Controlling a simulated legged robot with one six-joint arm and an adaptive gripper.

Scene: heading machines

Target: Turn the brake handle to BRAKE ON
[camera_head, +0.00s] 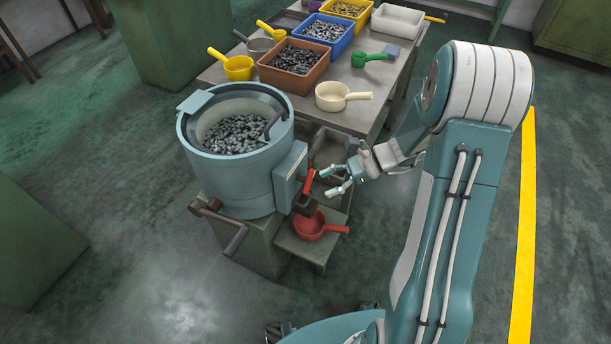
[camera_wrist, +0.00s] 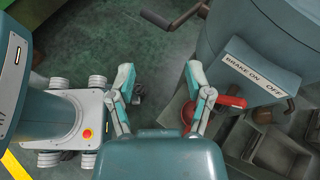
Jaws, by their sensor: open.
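The brake plate (camera_wrist: 258,75), marked BRAKE ON and OFF, is on the side of the blue-grey bowl feeder (camera_head: 285,125). A red bar (camera_head: 308,183), apparently the brake handle, sticks out beside this plate. It also shows in the wrist view (camera_wrist: 230,101), partly behind a finger. Which mark it points to I cannot tell. My gripper (camera_head: 327,183) is open and empty, just right of the red bar in the head view. In the wrist view my gripper (camera_wrist: 160,76) has the bar outside its fingers, past the right one. Contact is unclear.
A red scoop (camera_head: 309,226) lies on a low stand below the bar. A crank handle (camera_head: 236,240) juts from the feeder's front. Behind, a bench (camera_head: 352,118) holds bins and scoops, including a cream scoop (camera_head: 331,96). Open floor lies at the front left.

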